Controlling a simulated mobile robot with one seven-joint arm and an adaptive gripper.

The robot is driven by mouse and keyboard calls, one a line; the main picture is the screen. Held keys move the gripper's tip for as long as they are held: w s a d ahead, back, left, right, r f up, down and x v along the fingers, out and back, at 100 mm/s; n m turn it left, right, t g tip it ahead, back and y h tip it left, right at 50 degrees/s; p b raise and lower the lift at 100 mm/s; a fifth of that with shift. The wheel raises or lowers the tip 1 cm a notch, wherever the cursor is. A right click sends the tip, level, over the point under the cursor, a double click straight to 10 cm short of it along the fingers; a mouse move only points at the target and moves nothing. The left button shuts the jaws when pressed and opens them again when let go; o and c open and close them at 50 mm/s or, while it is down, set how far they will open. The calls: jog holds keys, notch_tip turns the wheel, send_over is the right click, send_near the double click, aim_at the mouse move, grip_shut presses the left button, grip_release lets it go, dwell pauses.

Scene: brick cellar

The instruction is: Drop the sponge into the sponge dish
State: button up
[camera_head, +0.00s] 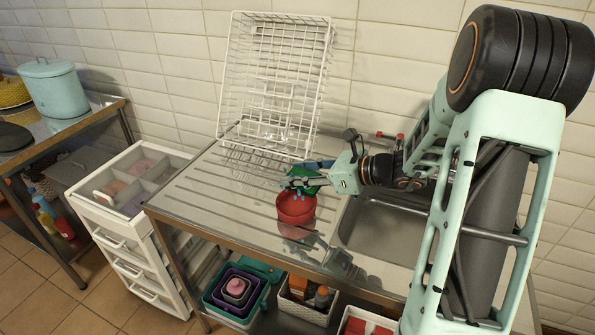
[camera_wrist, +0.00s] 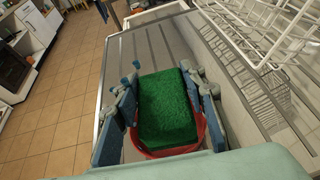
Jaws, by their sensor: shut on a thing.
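A green sponge (camera_wrist: 166,108) is between the two fingers of my gripper (camera_wrist: 165,100), which is shut on it. In the head view my gripper (camera_head: 307,177) and the sponge (camera_head: 301,178) are just above a red round dish (camera_head: 296,208) on the metal draining board. In the wrist view the red rim (camera_wrist: 139,145) shows around and below the sponge. Much of the dish is hidden behind the sponge and fingers there. I cannot tell whether the sponge touches the rim.
A white wire rack (camera_head: 226,75) leans against the tiled wall behind the draining board (camera_head: 215,190). A sink basin (camera_head: 375,232) lies to the right of the dish. A white drawer unit (camera_head: 125,228) stands to the left. The board left of the dish is clear.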

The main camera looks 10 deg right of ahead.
jog(key=shift+f, duration=0.2)
jog(key=o, duration=0.9)
jog(key=v, duration=1.2)
